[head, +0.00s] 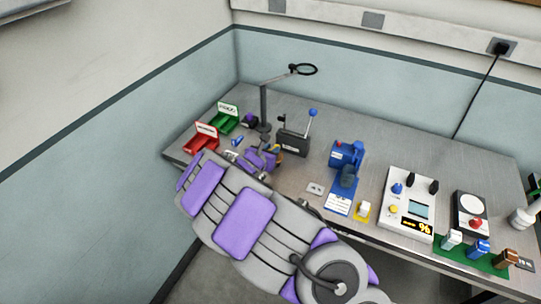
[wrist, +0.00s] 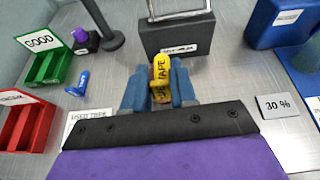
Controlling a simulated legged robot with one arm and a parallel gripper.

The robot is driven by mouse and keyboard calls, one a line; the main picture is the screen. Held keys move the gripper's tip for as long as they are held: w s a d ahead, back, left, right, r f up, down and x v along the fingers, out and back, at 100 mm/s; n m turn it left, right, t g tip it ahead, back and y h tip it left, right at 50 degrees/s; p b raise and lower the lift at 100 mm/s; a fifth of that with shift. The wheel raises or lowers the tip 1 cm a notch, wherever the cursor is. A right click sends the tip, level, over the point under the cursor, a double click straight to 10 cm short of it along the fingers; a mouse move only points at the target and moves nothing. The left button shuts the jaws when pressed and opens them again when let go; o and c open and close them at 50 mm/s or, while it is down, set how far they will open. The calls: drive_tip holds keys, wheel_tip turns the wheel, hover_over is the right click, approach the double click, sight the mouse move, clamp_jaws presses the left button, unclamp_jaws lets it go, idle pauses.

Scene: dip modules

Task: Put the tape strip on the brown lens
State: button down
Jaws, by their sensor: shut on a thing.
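My gripper (wrist: 159,92) is shut on a yellow piece lettered TAPE (wrist: 159,66), which stands up between the two blue fingers. In the head view my gripper (head: 262,158) is over the left part of the bench, and the held piece is hard to make out there. A brown block-like piece (head: 506,259), which seems to be the brown lens, stands at the front right of the bench on a green mat (head: 470,256). It is far to the right of my gripper. White and blue pieces stand beside it. The wrist view does not show it.
Green (head: 222,121) and red (head: 201,139) trays stand at the left. A dark box with a blue-knobbed lever (head: 292,143), a lamp-like stand (head: 264,105), a blue machine (head: 346,160) and a white meter (head: 408,203) stand on the bench. A small blue piece (wrist: 79,84) lies left of my gripper.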

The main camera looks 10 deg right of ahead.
drive_tip(key=shift+w, duration=0.7)
wheel_tip(320, 180, down, 4)
drive_tip(key=shift+d+r+b, duration=0.1)
drive_tip(key=shift+b, duration=0.75)
drive_tip(key=shift+r, duration=0.1)
drive_tip(key=c, duration=0.9)
unclamp_jaws()
drive_tip(key=p+v, duration=0.2)
drive_tip(key=v, duration=1)
drive_tip(key=shift+p, duration=0.4)
